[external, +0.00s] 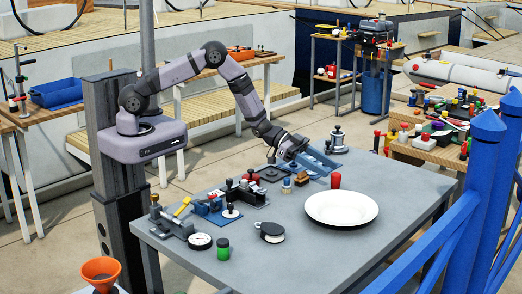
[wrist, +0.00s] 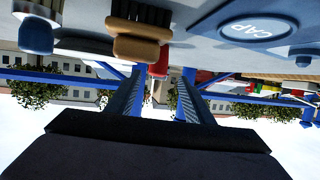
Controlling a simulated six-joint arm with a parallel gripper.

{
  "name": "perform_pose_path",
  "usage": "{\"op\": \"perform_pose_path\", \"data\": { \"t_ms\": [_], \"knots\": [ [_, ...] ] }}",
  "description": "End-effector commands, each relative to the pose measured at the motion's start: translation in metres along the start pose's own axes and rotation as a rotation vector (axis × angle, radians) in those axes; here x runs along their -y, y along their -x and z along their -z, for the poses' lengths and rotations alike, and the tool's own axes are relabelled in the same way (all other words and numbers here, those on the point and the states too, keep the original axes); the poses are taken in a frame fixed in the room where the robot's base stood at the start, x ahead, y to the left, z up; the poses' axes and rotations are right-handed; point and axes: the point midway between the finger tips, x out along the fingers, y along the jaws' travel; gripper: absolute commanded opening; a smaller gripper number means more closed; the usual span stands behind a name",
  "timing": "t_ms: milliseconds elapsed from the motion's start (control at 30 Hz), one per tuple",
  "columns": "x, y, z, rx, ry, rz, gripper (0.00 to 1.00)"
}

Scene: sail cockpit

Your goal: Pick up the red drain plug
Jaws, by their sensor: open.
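In the wrist view a red shape (wrist: 159,60), probably the plug, shows between and beyond my fingers, partly hidden by a brown block. My gripper (external: 296,152) is above the table, behind and to the left of the plug and apart from it. The wrist view shows my two fingers (wrist: 158,90) spread apart with nothing held between them.
The white plate (external: 341,208) lies close to the plug. A brown-handled brush (wrist: 140,12) and a CAP panel (wrist: 255,29) show in the wrist view. The table's right front is clear.

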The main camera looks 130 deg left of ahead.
Motion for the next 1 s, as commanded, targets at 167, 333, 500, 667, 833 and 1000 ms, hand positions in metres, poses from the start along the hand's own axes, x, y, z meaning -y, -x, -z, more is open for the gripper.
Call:
{"op": "perform_pose_path", "data": {
  "t_ms": [167,333,500,667,833,1000],
  "knots": [
    [-0.001,-0.003,0.000,0.001,0.001,0.000,0.47],
    [-0.003,-0.014,0.001,0.001,0.001,-0.001,0.47],
    [-0.005,-0.033,-0.001,0.001,0.000,-0.001,0.47],
    [-0.005,-0.047,-0.002,0.000,-0.001,-0.001,0.47],
    [-0.004,-0.053,-0.002,0.001,0.000,0.001,0.47],
    [-0.004,-0.053,-0.002,0.001,0.001,0.001,0.47]
  ]
}}
